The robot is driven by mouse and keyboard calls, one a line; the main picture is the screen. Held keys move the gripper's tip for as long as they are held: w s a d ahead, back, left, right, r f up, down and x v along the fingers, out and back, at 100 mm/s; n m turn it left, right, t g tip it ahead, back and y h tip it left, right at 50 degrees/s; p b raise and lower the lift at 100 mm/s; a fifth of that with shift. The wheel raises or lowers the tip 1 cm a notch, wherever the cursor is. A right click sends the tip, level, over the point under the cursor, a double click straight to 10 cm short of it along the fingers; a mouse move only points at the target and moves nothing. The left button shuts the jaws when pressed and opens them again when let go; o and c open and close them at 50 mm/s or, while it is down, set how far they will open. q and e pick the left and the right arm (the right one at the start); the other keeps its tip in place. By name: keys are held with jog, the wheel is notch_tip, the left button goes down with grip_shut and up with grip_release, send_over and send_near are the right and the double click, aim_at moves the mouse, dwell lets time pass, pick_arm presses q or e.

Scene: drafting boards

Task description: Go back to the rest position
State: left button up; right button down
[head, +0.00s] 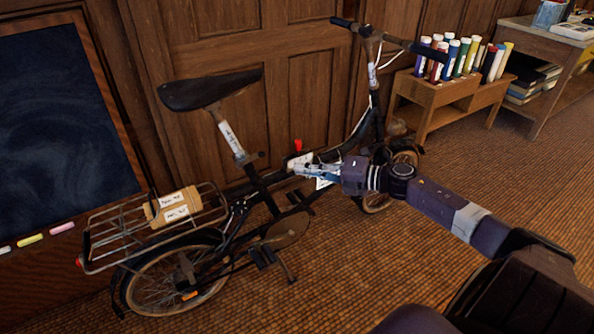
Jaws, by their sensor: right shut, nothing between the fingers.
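My right arm comes in from the lower right, and its gripper (307,170) is in the middle of the head view, beside the frame of a folding bicycle (262,185). The gripper is shut with nothing held. Its fingertips are close to the bicycle's frame; whether they touch it I cannot tell. A small red piece (298,145) and a white part show right behind the fingertips. My left gripper is not in view.
Behind are wood panels and a chalkboard (60,120) with chalks. A wooden holder (440,92) with coloured tubes and a shelf table (545,45) stand at right. The floor at lower middle is clear.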

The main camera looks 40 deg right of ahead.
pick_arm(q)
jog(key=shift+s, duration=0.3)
